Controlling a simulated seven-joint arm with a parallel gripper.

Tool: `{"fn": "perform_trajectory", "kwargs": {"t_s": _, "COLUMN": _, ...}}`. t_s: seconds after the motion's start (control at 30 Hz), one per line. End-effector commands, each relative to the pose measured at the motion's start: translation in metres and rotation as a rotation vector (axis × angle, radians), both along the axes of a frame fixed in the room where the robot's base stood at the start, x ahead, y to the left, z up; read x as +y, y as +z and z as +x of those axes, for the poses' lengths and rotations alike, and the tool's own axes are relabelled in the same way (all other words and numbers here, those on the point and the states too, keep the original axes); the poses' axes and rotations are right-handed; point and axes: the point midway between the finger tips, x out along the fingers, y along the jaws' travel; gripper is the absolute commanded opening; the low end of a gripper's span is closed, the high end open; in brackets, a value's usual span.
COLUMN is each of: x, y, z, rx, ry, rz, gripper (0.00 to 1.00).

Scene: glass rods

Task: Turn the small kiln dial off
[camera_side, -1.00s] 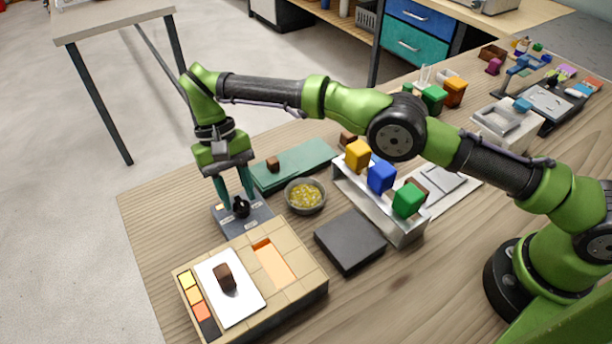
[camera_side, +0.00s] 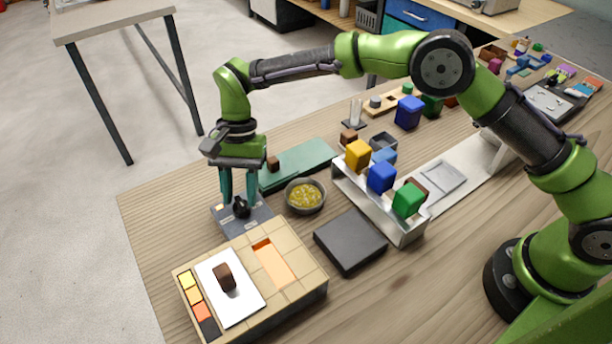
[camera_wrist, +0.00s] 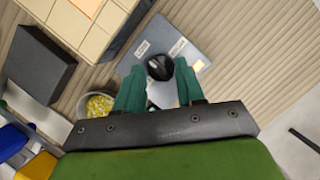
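The small dial (camera_side: 241,208) is a black knob on a grey-blue plate (camera_side: 262,216) behind the tan brick kiln (camera_side: 300,268). In the wrist view the dial (camera_wrist: 159,67) shows with pale label patches on its plate (camera_wrist: 190,32). My gripper (camera_side: 239,200) points down over the plate with its two teal fingers apart, one on each side of the dial. In the wrist view my gripper (camera_wrist: 161,80) is open, with the knob in line with the gap between the fingertips. I cannot tell whether the fingers touch it.
A bowl of yellow pieces (camera_side: 305,195) stands close to the right of the plate. A green board (camera_side: 300,165) lies behind it. A dark slab (camera_side: 350,243) and a metal rack (camera_side: 405,232) with coloured blocks stand further right.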

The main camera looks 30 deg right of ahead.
Motion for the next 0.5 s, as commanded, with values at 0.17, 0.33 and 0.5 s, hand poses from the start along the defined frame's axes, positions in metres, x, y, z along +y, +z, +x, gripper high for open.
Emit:
{"fn": "perform_trajectory", "kwargs": {"t_s": 0.17, "x": -0.0025, "y": 0.001, "z": -0.0018, "rx": 0.001, "ry": -0.2, "rz": 0.001, "gripper": 0.38}}
{"fn": "perform_trajectory", "kwargs": {"t_s": 0.33, "x": -0.0033, "y": 0.001, "z": -0.0035, "rx": 0.001, "ry": -0.391, "rz": 0.001, "gripper": 0.38}}
{"fn": "perform_trajectory", "kwargs": {"t_s": 0.5, "x": -0.0039, "y": 0.0006, "z": -0.0052, "rx": 0.0, "ry": -0.574, "rz": 0.001, "gripper": 0.38}}
